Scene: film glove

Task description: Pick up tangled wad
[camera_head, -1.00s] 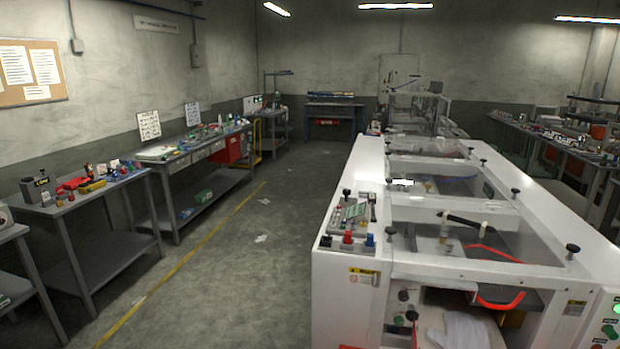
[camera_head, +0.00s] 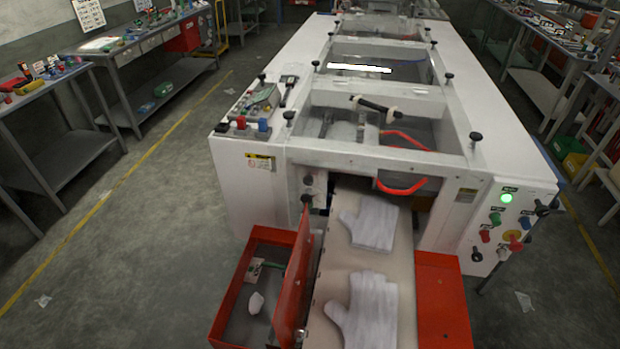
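Neither of my grippers is in view. I cannot tell for sure which thing is the tangled wad. A small white lump (camera_head: 256,303) lies in the open red bin (camera_head: 224,305) at the lower left of the machine. Its fine shape is too small to make out. Two white gloves, a farther one (camera_head: 369,221) and a nearer one (camera_head: 366,312), lie flat on the pale conveyor (camera_head: 337,262) coming out of the machine. Pale crumpled scraps lie on the floor at the left (camera_head: 43,300) and right (camera_head: 524,301).
The white machine (camera_head: 350,156) has an open top, a red curved bar (camera_head: 402,187) and a lit green button (camera_head: 506,198). A red panel (camera_head: 441,300) stands right of the conveyor.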

